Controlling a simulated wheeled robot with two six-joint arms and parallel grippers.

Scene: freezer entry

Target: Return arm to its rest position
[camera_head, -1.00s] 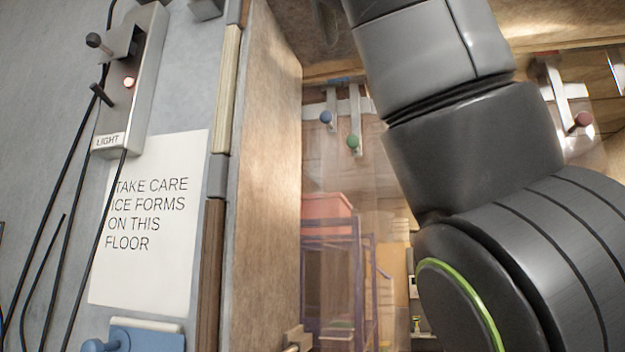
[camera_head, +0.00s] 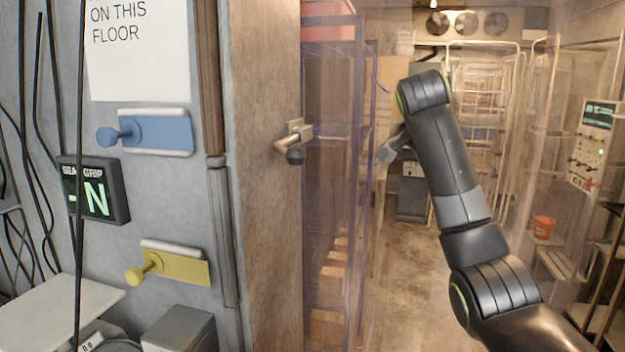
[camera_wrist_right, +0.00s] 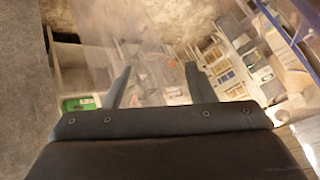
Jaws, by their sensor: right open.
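My right arm comes in from the lower right in the head view and reaches up in front of the freezer opening. Its gripper (camera_head: 390,152) points to the left, partly hidden by the wrist. In the right wrist view the two fingers of the gripper (camera_wrist_right: 157,82) stand apart with nothing between them. My left gripper is not in view.
A door-edge handle (camera_head: 293,140) stands left of my gripper. Blue (camera_head: 155,133) and yellow (camera_head: 177,268) levers and a lit display (camera_head: 95,191) are on the left wall. Clear strips hang in the opening. An orange bucket (camera_head: 543,227) stands at right.

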